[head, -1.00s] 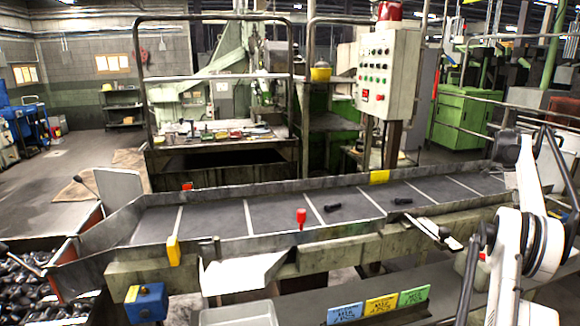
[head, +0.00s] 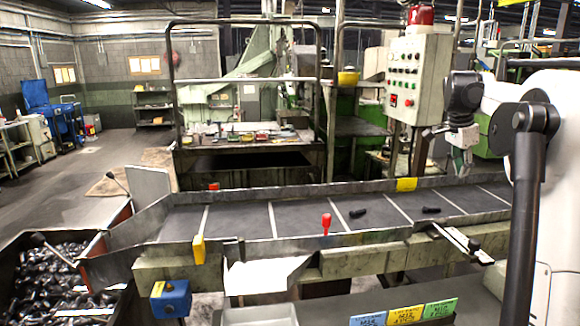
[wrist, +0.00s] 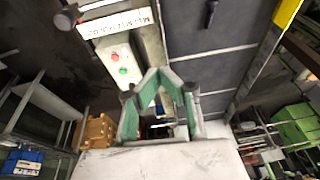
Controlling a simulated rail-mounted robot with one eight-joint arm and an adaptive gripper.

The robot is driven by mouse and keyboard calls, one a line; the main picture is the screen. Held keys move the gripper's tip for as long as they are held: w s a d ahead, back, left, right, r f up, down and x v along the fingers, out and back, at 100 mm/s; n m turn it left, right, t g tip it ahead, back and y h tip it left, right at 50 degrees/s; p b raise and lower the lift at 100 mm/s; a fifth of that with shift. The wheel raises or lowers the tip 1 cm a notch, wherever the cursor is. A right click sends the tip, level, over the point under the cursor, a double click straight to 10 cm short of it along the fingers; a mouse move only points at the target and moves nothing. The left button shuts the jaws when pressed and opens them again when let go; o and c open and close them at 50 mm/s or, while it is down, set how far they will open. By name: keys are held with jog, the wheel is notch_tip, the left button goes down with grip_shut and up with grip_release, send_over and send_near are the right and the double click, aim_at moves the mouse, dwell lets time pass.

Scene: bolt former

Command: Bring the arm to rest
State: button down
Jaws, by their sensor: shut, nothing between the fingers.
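My gripper (wrist: 165,100) shows in the wrist view with its green-lined fingers closed together at the tips and nothing held. In the head view my arm stands at the right side, bent, with its dark wrist joint high and my gripper (head: 459,158) hanging below it. The gripper is above the far right part of the conveyor, apart from it. My nearer arm links cover the conveyor's right end in the head view.
The dark conveyor (head: 240,222) crosses the front, with two black pieces (head: 357,212) (head: 431,210) on it. A control box (head: 417,80) with a red lamp stands behind, left of my gripper. A bin (head: 22,262) of dark parts is at left. Coloured cards (head: 404,314) lie at front.

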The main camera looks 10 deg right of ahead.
jog(key=s+a+n+t, duration=0.1)
jog(key=s+a+n, duration=0.2)
jog(key=a, duration=0.7)
jog(key=s+a+n+t, duration=0.2)
jog(key=s+a+n, duration=0.1)
jog(key=a, duration=0.6)
jog(key=s+a+n+t, duration=0.1)
jog(key=s+a+n, duration=0.25)
jog(key=a, duration=0.65)
jog(key=s+a+f+n+t+y, duration=0.3)
jog(key=s+a+f+n, duration=0.6)
jog(key=s+a+f, duration=0.4)
jog(key=s+a, duration=0.5)
jog(key=shift+f+n, duration=0.2)
jog(key=shift+n, duration=0.15)
